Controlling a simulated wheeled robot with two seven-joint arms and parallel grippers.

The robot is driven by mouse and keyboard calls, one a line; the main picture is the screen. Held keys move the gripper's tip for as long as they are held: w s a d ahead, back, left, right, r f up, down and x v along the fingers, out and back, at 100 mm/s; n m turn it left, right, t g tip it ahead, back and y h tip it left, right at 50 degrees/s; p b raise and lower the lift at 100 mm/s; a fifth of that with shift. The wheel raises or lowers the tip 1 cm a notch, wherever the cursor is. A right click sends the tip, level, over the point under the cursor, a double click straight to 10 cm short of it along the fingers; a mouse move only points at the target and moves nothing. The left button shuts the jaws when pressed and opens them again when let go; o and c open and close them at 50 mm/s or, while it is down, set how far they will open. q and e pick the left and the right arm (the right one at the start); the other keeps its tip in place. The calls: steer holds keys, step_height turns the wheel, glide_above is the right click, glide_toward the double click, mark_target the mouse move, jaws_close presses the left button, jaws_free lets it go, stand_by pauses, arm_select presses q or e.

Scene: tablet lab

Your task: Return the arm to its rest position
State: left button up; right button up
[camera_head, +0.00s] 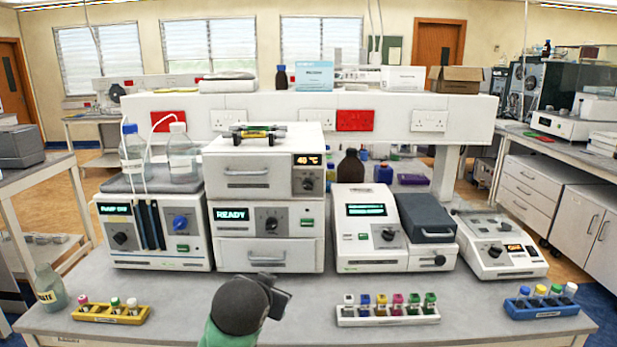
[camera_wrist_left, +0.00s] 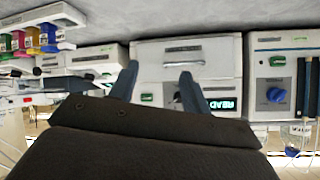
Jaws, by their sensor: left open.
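My left arm comes in at the bottom middle of the head view, with a green sleeve and a dark rounded wrist. Its gripper (camera_head: 278,296) is above the front of the bench, before the stacked white units. In the left wrist view the two dark fingers (camera_wrist_left: 158,82) stand apart, with nothing seen between them. That view is upside down and faces the stacked unit with the READY display (camera_wrist_left: 222,104). The same stacked unit (camera_head: 265,232) shows in the head view behind the gripper. My right gripper is in neither view.
A yellow rack (camera_head: 110,318) with vials is left, a white rack (camera_head: 388,321) with coloured vials is right of the gripper, and a blue rack (camera_head: 542,312) is far right. A pump unit (camera_head: 155,254) and other instruments line the back. Bench between yellow rack and gripper is clear.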

arm_select(q)
steer(key=s+a+f+n+g, duration=0.1)
steer(key=s+a+f+g, duration=0.1)
steer(key=s+f, duration=0.9)
steer(key=s+a+f+n+g, duration=0.1)
steer(key=s+a+f+g, duration=0.2)
steer(key=s+f, duration=0.9)
steer(key=s+a+f+g, duration=0.2)
steer(key=s+f+g, duration=0.2)
steer(key=s+f, duration=0.7)
steer(key=shift+s+a+f+n, duration=0.2)
steer(key=shift+s+n, duration=0.2)
steer(key=shift+s, duration=0.55)
